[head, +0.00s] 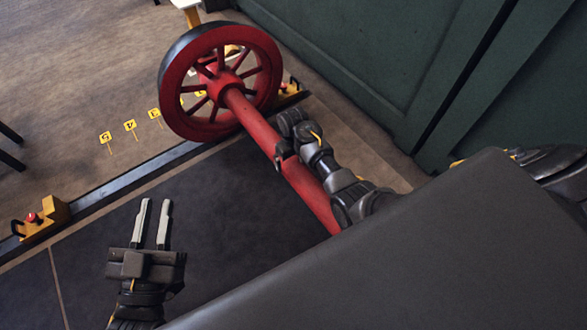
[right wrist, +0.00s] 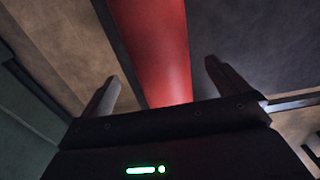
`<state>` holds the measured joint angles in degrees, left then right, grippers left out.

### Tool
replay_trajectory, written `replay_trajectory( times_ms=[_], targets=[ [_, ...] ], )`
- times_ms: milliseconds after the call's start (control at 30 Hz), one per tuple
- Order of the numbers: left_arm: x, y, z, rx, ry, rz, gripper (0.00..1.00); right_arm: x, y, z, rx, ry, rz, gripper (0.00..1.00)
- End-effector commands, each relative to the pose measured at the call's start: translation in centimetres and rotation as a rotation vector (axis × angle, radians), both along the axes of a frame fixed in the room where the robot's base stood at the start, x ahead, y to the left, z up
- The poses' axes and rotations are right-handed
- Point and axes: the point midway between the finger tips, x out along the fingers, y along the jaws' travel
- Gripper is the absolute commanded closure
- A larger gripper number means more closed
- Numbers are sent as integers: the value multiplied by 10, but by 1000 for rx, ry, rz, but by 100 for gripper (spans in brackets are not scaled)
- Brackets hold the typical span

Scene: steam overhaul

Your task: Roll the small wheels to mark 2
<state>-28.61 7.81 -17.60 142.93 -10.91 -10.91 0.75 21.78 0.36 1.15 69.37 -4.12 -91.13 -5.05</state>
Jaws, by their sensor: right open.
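The small wheels show as a red spoked wheel (head: 213,80) with a dark rim, on a thick red axle (head: 255,124). The far wheel stands upright at the rail (head: 120,182); the other end of the axle is hidden behind my body. My right gripper (head: 283,152) is at the axle. In the right wrist view its open fingers (right wrist: 160,78) lie either side of the red axle (right wrist: 150,45); contact cannot be told. My left gripper (head: 154,222) is open and empty, above the dark floor, left of the axle. Mark 2 cannot be read; the wheel covers part of the mark row.
Yellow number marks, including 5 (head: 105,137), 4 (head: 130,125) and 3 (head: 154,113), stand beyond the rail. A yellow block with a red knob (head: 42,219) sits at the rail's left end. A green wall (head: 370,60) bounds the right. Dark floor between is clear.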

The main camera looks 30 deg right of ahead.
Motion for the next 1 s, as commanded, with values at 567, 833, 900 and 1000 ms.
replay_trajectory(
  times_ms=[567,833,900,1000],
  targets=[
    [-15,33,54,-267,-494,59,76,0,0,-73,0,1,0,0],
    [-17,36,58,-282,-523,65,76,0,0,-75,0,0,0,0],
    [-17,36,58,-282,-523,65,76,0,0,-75,0,0,0,0],
    [-17,36,58,-282,-522,65,76,0,0,-75,0,0,0,7]
  ],
)
